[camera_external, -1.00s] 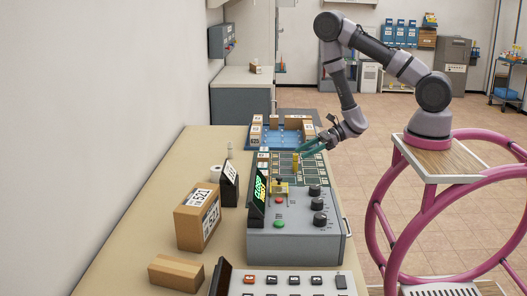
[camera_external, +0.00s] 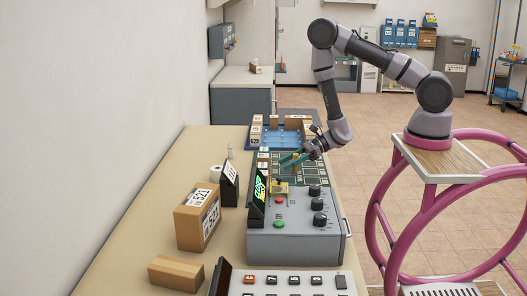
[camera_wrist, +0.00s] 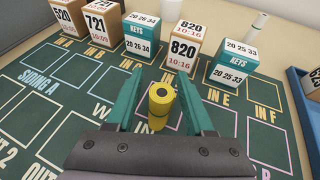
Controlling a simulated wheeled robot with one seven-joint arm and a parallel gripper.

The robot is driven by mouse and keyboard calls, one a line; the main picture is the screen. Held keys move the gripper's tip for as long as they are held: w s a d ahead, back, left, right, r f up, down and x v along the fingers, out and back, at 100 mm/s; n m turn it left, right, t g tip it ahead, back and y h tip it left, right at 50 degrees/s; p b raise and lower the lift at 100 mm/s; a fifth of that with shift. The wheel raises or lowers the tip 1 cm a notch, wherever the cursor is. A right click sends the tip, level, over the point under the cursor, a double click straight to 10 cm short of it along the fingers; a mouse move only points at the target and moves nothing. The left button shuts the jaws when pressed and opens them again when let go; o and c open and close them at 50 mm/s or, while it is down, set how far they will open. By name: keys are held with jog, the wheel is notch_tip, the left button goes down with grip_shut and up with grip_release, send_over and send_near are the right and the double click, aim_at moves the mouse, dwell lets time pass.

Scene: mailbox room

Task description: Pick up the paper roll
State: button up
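In the wrist view, two white cylinders stand beyond the row of boxes, one at top centre (camera_wrist: 171,9) and one at upper right (camera_wrist: 259,23). I cannot tell for sure which is the roll. My gripper (camera_wrist: 160,80) has its teal fingers open and apart, pointing down at the green board. A yellow cylinder (camera_wrist: 162,98) is between the fingers, with gaps visible on both sides. In the external view my gripper (camera_external: 291,160) is over the board, right of the roll.
Small numbered boxes (camera_wrist: 187,43) line the board's far edge. A blue tray (camera_external: 283,137) lies beyond the board. A grey control panel (camera_external: 296,214) with knobs is nearer. A brown carton (camera_external: 190,222) and a smaller box (camera_external: 176,272) stand on the counter.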

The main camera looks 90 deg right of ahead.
grip_shut()
jog(key=shift+r, duration=0.15)
